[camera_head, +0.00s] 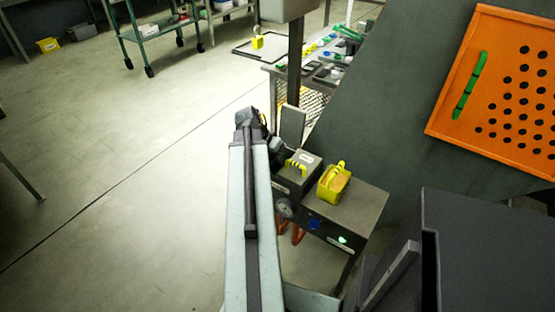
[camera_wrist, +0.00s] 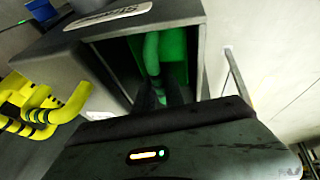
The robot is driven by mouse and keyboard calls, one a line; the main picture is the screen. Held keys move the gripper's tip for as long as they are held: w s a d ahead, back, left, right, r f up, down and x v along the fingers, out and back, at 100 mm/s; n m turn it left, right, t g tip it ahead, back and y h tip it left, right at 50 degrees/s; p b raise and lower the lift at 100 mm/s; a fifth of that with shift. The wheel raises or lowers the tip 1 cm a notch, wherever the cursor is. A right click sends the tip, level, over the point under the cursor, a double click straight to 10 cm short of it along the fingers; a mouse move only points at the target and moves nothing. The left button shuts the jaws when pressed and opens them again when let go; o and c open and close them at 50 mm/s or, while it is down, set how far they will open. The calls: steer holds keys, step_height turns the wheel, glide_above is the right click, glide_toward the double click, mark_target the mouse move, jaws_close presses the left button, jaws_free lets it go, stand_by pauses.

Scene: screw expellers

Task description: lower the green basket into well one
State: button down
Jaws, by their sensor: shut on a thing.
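In the wrist view, the green basket (camera_wrist: 175,72) shows as a bright green wall and a thick green handle (camera_wrist: 152,55) inside the dark square opening of a grey box (camera_wrist: 203,50). My gripper (camera_wrist: 165,96) is at the opening, its dark fingers shut on the handle. The basket's lower part is hidden, so its depth in the well cannot be told. I cannot read which well this is. In the head view, my gripper (camera_head: 272,142) is beside the grey machine (camera_head: 308,160); the green basket is hidden there.
A yellow basket (camera_head: 334,184) stands on the machine's right part. Yellow handles (camera_wrist: 45,105) are close left in the wrist view. A dark grey wall and an orange perforated board (camera_head: 505,95) are to the right. Open floor (camera_head: 120,190) lies left.

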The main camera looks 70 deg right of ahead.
steer(key=shift+f, duration=0.15)
steer(key=shift+f+b, duration=0.5)
steer(key=shift+b, duration=0.15)
steer(key=shift+f, duration=0.1)
steer(key=c, duration=1.3)
jaws_free()
steer(key=shift+c, duration=0.2)
steer(key=shift+o, duration=0.3)
steer(key=o, duration=0.4)
steer(key=shift+c, duration=0.2)
